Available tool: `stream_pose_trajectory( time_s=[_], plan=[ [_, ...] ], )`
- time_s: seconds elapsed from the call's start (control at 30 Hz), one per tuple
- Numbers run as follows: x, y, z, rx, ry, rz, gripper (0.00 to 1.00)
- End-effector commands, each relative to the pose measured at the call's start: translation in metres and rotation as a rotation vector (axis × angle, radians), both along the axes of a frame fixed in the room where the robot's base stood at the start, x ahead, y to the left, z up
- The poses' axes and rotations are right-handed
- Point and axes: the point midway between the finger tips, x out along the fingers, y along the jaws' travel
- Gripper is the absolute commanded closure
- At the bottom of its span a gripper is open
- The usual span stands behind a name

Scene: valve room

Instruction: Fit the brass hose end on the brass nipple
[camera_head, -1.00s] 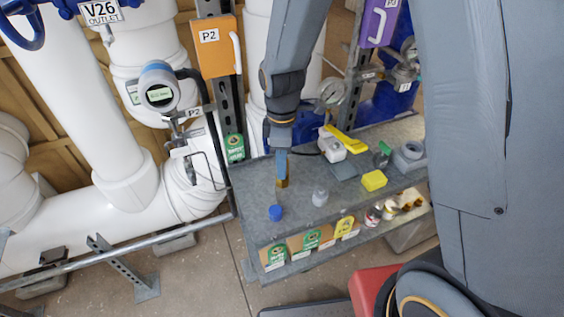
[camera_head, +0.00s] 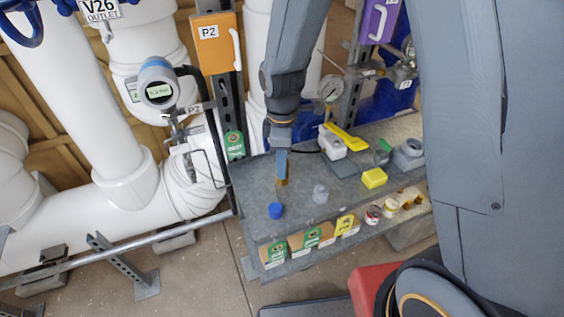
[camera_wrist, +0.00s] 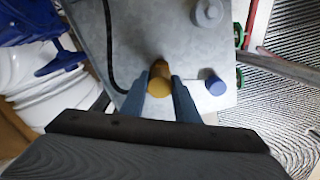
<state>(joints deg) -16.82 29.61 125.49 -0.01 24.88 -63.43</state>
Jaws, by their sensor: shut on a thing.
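My gripper (camera_wrist: 159,88) is shut on a brass piece (camera_wrist: 159,82), which looks like the brass hose end. The fingers press on its left and right sides in the wrist view. In the head view, the brass piece (camera_head: 282,182) shows below my gripper (camera_head: 282,171), over the left part of the grey bench. I cannot tell whether its lower end touches anything. A black hose (camera_wrist: 110,55) curves over the bench and passes behind the left finger; its join to the brass is hidden. I cannot make out the brass nipple as a separate thing.
A gauge (camera_head: 331,88) stands behind. White pipes (camera_head: 85,110) fill the left.

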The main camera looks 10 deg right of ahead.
Motion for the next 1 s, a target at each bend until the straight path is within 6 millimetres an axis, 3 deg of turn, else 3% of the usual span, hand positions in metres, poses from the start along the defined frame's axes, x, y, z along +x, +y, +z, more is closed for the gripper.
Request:
stream_pose_trajectory(
  time_s=[0.1, 0.13, 0.27, 0.67, 1.0],
  plan=[
    [0.0, 0.0, 0.0, 0.0, 0.0, 0.0, 0.88],
    [0.0, 0.0, 0.0, 0.0, 0.0, 0.0, 0.7],
    [0.0, 0.0, 0.0, 0.0, 0.0, 0.0, 0.5],
    [0.001, 0.0, 0.006, 0.0, 0.0, 0.0, 0.5],
    [0.001, 0.0, 0.05, 0.001, -0.004, 0.0, 0.5]
  ],
)
